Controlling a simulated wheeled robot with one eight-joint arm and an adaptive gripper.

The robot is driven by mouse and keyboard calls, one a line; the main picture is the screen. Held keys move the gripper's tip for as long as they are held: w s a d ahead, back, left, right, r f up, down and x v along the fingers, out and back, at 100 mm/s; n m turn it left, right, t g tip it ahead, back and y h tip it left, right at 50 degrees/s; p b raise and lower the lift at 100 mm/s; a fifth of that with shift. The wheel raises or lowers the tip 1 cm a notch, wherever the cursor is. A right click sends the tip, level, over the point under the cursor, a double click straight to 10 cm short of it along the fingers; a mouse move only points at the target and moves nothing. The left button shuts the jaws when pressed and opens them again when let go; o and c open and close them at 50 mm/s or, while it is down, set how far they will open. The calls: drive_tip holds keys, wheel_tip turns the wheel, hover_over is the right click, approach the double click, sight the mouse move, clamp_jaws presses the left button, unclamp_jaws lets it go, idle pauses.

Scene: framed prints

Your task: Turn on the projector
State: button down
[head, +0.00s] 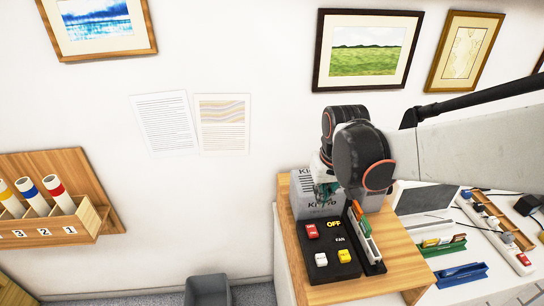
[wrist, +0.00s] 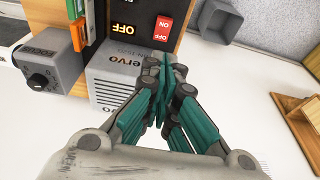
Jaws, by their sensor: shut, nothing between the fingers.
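I cannot pick out a projector for certain in either view. A black switch panel (head: 330,268) lies on a wooden stand, with a red switch (head: 312,231) and white and yellow switches, and OFF and FAN lettering. In the wrist view the red switch (wrist: 162,31) shows beyond my fingertips, beside an OFF label. A grey vented box (wrist: 112,90) with partly covered lettering is behind my fingers; this box also shows in the head view (head: 303,206). My gripper (wrist: 166,68) is shut and empty, in front of the box and apart from the red switch. In the head view my gripper (head: 324,190) is partly hidden by my arm.
A rack of coloured pieces (head: 364,238) stands right of the panel on the wooden stand (head: 395,262). Green and blue trays (head: 443,247) and cables lie on the white desk at right. A grey bin (head: 208,290) is on the floor. Framed prints hang behind.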

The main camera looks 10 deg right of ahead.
idle(0.3)
drive_tip(key=b, duration=0.3)
hover_over(313, 231)
drive_tip(key=s+x, duration=0.1)
drive_tip(key=x, duration=0.7)
drive_tip(key=s+x, duration=0.1)
drive_tip(key=x, duration=0.3)
drive_tip(key=shift+s+f, duration=0.45)
drive_tip(key=shift+f, duration=0.6)
drive_tip(key=shift+s+f+t+b, duration=0.25)
drive_tip(key=shift+f+t+b, duration=0.2)
drive_tip(key=shift+b, duration=0.45)
drive_tip(key=shift+s, duration=0.1)
drive_tip(key=shift+r, duration=0.15)
drive_tip(key=shift+w+r, duration=0.1)
drive_tip(key=shift+w, duration=0.75)
